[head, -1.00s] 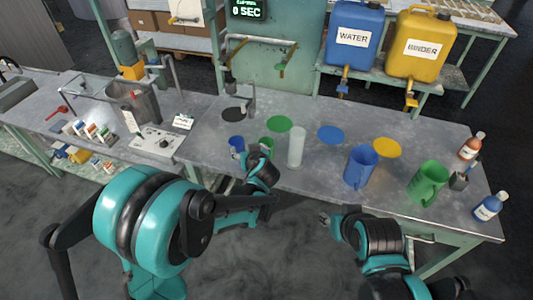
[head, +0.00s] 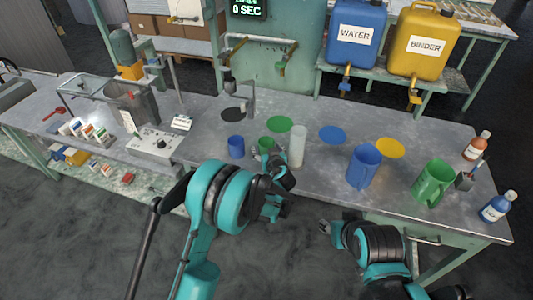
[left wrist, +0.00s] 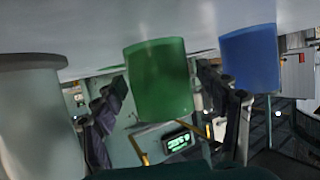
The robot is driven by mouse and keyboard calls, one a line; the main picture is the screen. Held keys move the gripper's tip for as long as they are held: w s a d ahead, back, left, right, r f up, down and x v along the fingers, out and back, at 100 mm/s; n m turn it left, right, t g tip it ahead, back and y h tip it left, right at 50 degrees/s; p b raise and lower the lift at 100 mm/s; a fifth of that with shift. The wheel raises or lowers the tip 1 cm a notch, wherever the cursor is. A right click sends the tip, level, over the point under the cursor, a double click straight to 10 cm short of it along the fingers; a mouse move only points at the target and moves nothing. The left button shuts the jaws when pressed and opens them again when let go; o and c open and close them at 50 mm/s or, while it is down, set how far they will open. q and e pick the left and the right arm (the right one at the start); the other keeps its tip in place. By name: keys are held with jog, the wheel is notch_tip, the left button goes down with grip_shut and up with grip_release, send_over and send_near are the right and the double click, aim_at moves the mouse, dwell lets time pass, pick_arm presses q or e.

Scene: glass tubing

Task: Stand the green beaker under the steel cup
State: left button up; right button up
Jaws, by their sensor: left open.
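The small green beaker (head: 265,144) stands on the grey bench, partly hidden behind my left gripper (head: 270,158) in the head view. In the left wrist view the green beaker (left wrist: 160,82) appears upside down, between the two spread fingers of my left gripper (left wrist: 168,122). The gripper is open; I cannot tell whether either finger touches the beaker. What looks like the steel cup (head: 228,86) hangs on a fixture at the back, above a black disc (head: 233,113). My right gripper (head: 328,227) is off the bench's front edge; its opening is unclear.
A small blue beaker (head: 236,147) stands left of the green one, and a clear cylinder (head: 297,146) stands close on its right. Green, blue and yellow discs lie behind.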

pick_arm(q)
jog(key=shift+w+f, duration=0.15)
jog(key=shift+w, duration=0.15)
jog(key=shift+s, duration=0.1)
jog(key=shift+c, duration=0.3)
jog(key=c, duration=1.3)
jog(key=shift+o, duration=0.2)
